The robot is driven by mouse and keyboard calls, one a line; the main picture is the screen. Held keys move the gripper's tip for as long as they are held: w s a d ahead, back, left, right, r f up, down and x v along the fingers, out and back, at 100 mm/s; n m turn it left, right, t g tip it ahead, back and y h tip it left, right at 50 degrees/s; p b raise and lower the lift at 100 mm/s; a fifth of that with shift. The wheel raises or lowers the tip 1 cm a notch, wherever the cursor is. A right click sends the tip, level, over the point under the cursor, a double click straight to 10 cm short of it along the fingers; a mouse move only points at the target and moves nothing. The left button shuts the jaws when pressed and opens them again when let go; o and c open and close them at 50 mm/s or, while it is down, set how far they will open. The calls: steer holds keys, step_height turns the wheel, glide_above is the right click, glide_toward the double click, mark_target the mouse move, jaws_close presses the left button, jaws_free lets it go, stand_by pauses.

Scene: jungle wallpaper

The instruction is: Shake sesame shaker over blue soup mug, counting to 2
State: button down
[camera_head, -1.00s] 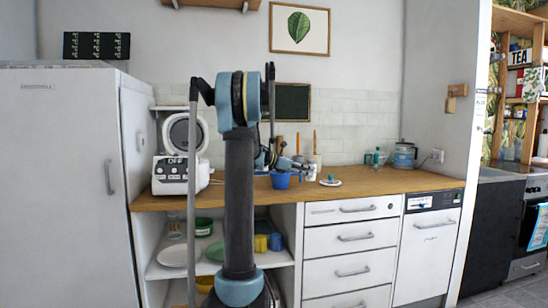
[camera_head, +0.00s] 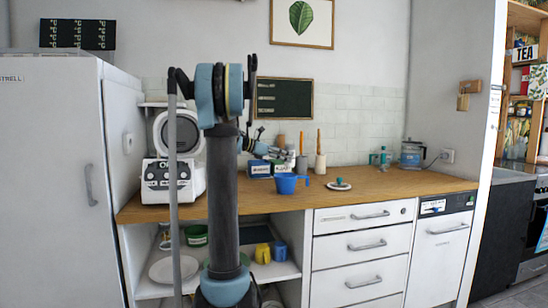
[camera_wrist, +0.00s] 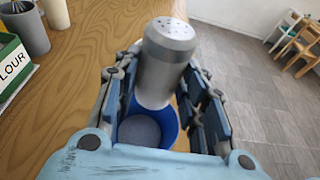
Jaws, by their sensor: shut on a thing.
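A grey metal shaker (camera_wrist: 165,60) with a perforated, rounded top is between my gripper's fingers in the wrist view. My gripper (camera_wrist: 162,88) is shut on it, with a finger on each side. Its holed top shows toward the camera. The blue mug (camera_wrist: 135,147) shows just beyond the shaker's lower end, with something greyish inside; the shaker and fingers hide part of it. I cannot tell the height gap between them. In the head view the mug (camera_head: 287,184) stands upright on the wooden counter; my gripper is small and unclear behind and above it.
A flour box (camera_wrist: 12,65) and a grey utensil pot (camera_wrist: 29,28) stand left in the wrist view. On the counter (camera_head: 400,185) are a small white dish (camera_head: 339,185), a kettle (camera_head: 411,154) and a white rice cooker (camera_head: 170,180). The counter right of the dish is mostly clear.

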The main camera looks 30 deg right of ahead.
steer(key=shift+w, duration=0.15)
steer(key=shift+a, duration=0.1)
steer(key=shift+w+f+m+t, duration=0.5)
steer(key=shift+f+m, duration=0.05)
steer(key=shift+m, duration=0.3)
steer(key=shift+w+f+m+t, duration=0.45)
steer(key=shift+f+m+t, duration=0.1)
steer(key=shift+m, duration=0.3)
steer(key=shift+w+f+m+t+h, duration=0.1)
steer(key=shift+w+m+t+h, duration=0.45)
steer(key=shift+m, duration=0.55)
steer(key=shift+w+d+f+m+t+h, duration=0.15)
steer(key=shift+w+m+h, duration=0.05)
steer(key=shift+m, duration=0.35)
steer(key=shift+w+d+f+m+t+h, duration=0.1)
steer(key=shift+w+d+m+t+h, duration=0.1)
steer(key=shift+m, duration=0.35)
